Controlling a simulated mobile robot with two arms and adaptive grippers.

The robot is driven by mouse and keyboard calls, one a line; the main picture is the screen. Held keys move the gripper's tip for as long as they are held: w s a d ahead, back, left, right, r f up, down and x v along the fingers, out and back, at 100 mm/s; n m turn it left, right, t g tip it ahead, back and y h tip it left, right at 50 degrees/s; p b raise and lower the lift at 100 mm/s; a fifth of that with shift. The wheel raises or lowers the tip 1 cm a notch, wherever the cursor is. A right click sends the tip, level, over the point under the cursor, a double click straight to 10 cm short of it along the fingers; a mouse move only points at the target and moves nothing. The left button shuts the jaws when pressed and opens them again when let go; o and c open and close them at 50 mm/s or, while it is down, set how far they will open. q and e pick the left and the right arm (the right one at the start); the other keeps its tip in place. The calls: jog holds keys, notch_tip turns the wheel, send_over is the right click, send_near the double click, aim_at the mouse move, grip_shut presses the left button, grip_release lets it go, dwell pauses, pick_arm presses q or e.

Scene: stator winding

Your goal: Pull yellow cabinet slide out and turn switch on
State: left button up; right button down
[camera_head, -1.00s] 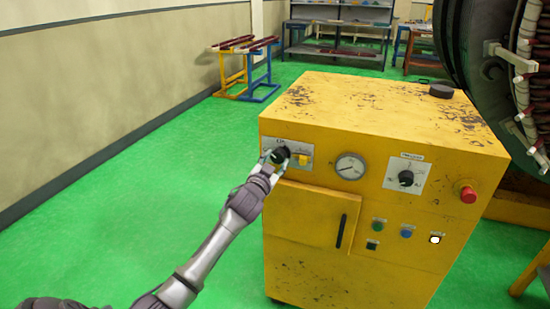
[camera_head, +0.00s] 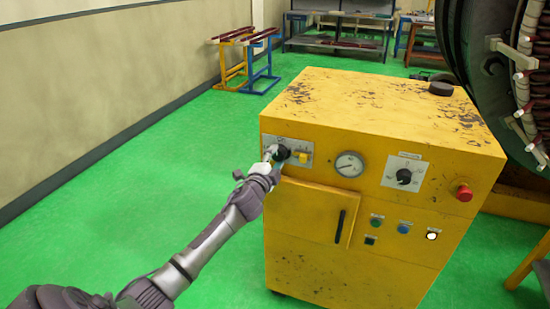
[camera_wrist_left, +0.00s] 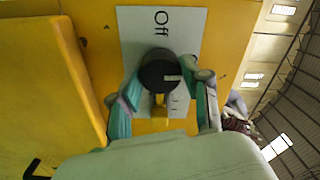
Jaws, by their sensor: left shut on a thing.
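The yellow cabinet (camera_head: 370,265) stands on the green floor. A grey plate (camera_head: 307,146) at its upper left front carries a black round switch knob (camera_head: 281,153) and a small yellow slide (camera_head: 301,156) to its right. My left gripper (camera_head: 276,160) is at the knob. In the left wrist view its teal-padded fingers (camera_wrist_left: 163,90) stand on either side of the black knob (camera_wrist_left: 158,70), shut on it. The knob's pale mark points right there, and the word "Off" lies above it. The yellow slide (camera_wrist_left: 159,104) shows partly below the knob. My right gripper is out of view.
A cabinet door (camera_head: 309,213) with a black handle is below the plate. A gauge (camera_head: 349,164), a second knob (camera_head: 404,177), a red button (camera_head: 464,192) and several small buttons are to the right. A large machine (camera_head: 490,70) stands behind right. Floor at left is clear.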

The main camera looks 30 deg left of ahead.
pick_arm(q)
jog(key=shift+m, duration=0.6)
jog(key=o, duration=1.2)
jog(key=shift+c, duration=0.2)
jog(key=v, duration=1.2)
